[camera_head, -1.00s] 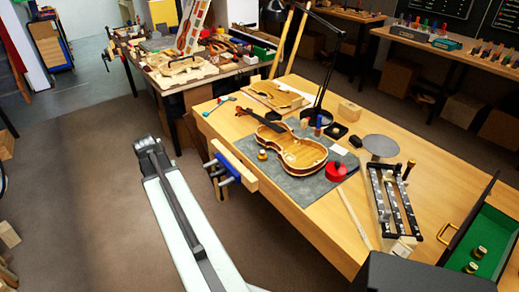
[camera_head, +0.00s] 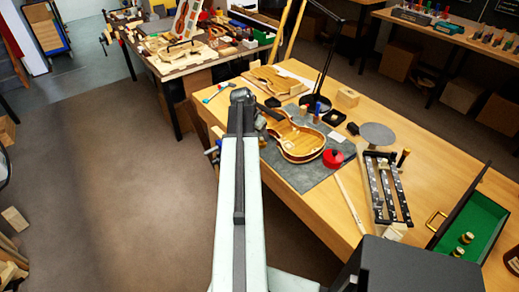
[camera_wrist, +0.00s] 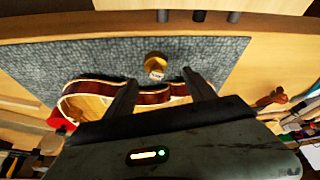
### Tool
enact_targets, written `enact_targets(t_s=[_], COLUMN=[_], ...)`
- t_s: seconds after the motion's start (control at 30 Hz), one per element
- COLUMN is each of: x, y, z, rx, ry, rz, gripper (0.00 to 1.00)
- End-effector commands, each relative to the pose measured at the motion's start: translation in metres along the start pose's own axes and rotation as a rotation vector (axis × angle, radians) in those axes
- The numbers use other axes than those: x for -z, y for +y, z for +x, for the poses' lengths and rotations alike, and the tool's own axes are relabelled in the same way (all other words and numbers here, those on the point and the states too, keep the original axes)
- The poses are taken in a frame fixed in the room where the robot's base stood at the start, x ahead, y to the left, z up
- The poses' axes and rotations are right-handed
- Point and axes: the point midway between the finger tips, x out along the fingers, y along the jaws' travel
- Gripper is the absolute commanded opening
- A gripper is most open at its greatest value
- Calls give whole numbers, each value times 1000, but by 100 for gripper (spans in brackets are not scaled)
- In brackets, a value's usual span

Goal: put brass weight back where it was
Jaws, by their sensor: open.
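A brass weight (camera_wrist: 155,64) stands on the grey mat (camera_wrist: 90,60) beside the violin (camera_wrist: 95,100) in the wrist view. My gripper (camera_wrist: 160,77) is open, its two dark fingers reaching over the violin's edge in the picture. The weight shows just beyond and between the fingertips, not gripped. In the head view my arm reaches to the bench near the violin (camera_head: 303,145), and I cannot clearly make out that weight there. Two similar brass weights (camera_head: 466,238) stand in the green-lined drawer (camera_head: 485,215) at the right.
A red round tin (camera_head: 333,158) sits on the mat by the violin. A black-and-silver clamp rack (camera_head: 385,187), a grey disc (camera_head: 377,134) and a lamp (camera_head: 316,103) stand on the bench. Bare wood shows between rack and drawer.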

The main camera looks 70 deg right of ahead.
Motion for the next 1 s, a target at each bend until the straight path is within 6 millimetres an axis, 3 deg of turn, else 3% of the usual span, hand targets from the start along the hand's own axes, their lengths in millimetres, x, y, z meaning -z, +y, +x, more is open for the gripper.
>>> enact_targets(t_s=[0.3, 0.53, 0.57, 0.7, 0.8, 1.0], x=[-3, -1, -1, -1, -1, -1], y=[4, 4, 4, 3, 3, 3], z=[51, 49, 49, 49, 49, 49], rx=[0, 1, 1, 1, 1, 1], ry=[0, 0, 0, 0, 0, 0], rz=[0, -1, -2, -2, -2, -3], gripper=[63, 63, 60, 22, 0, 0])
